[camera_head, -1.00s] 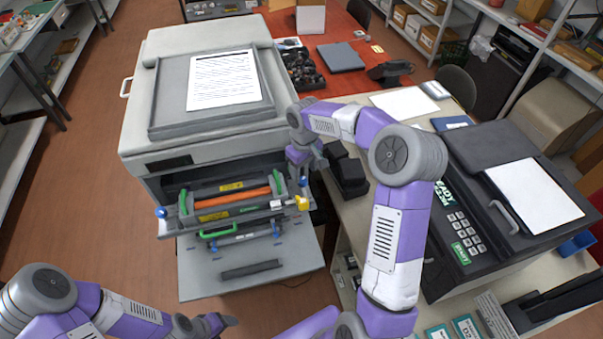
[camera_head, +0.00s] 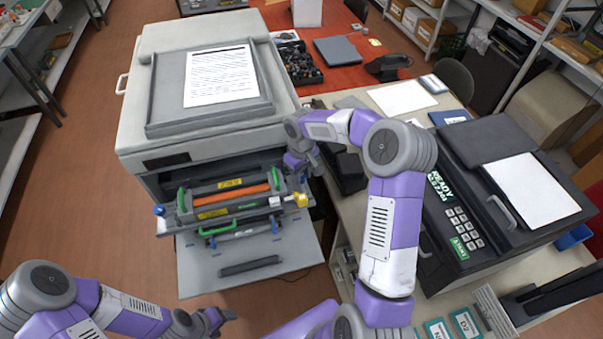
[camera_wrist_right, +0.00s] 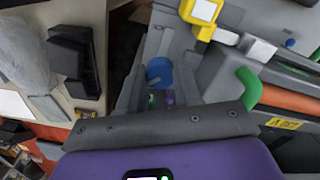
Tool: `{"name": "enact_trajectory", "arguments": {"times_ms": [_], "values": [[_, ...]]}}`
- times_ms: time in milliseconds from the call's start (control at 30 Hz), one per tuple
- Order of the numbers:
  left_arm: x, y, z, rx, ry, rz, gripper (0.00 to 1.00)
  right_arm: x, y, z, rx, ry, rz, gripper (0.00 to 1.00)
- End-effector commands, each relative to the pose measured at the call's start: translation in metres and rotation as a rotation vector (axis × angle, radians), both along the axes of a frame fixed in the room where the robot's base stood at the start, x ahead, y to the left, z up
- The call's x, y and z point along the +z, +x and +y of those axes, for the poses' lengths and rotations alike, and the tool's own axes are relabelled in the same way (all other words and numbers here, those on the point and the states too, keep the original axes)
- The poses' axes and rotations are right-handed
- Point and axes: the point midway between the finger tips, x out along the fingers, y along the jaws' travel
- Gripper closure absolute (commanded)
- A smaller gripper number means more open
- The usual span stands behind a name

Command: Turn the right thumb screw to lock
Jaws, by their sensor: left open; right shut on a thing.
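The right thumb screw is a blue knob (camera_wrist_right: 159,70) in the right wrist view, between the grey fingers of my right gripper (camera_wrist_right: 160,88). In the head view my right gripper (camera_head: 297,165) is at the right end of the cartridge tray in the open printer (camera_head: 210,140), shut on the knob, which it hides there. How far the screw is turned cannot be told. The other blue thumb screw (camera_head: 159,210) stands free at the tray's left end. My left gripper (camera_head: 222,317) is open and empty at the bottom, away from the printer.
An orange cartridge (camera_head: 230,197) with green handles lies in the printer. A yellow piece (camera_head: 300,200) sticks out at the tray's right front, close to my right gripper. The lowered printer door (camera_head: 205,275) extends below. A side table with a black machine (camera_head: 500,200) stands right.

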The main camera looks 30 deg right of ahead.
Motion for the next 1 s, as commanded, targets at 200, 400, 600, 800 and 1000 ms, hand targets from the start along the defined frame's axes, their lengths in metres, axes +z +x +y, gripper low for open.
{"name": "enact_trajectory", "arguments": {"times_ms": [200, 400, 600, 800, 1000], "values": [[-0.001, 0.0, 0.0, 0.0, 0.0, 0.0, 0.35, 0.001, 0.0, 0.0, -0.013, -0.001, -0.001, 0.97], [-0.009, 0.0, 0.0, 0.0, 0.0, 0.0, 0.35, 0.0, 0.001, 0.0, -0.084, -0.002, -0.002, 0.97], [-0.021, 0.0, 0.0, 0.0, 0.0, 0.0, 0.35, 0.0, 0.001, 0.001, -0.226, -0.002, -0.004, 0.97], [-0.033, 0.0, 0.0, 0.0, 0.0, 0.0, 0.35, 0.0, 0.001, 0.001, -0.412, -0.002, -0.004, 0.97], [-0.042, 0.0, 0.0, 0.0, 0.0, 0.0, 0.35, 0.0, 0.001, 0.002, -0.603, -0.001, -0.004, 0.97]]}}
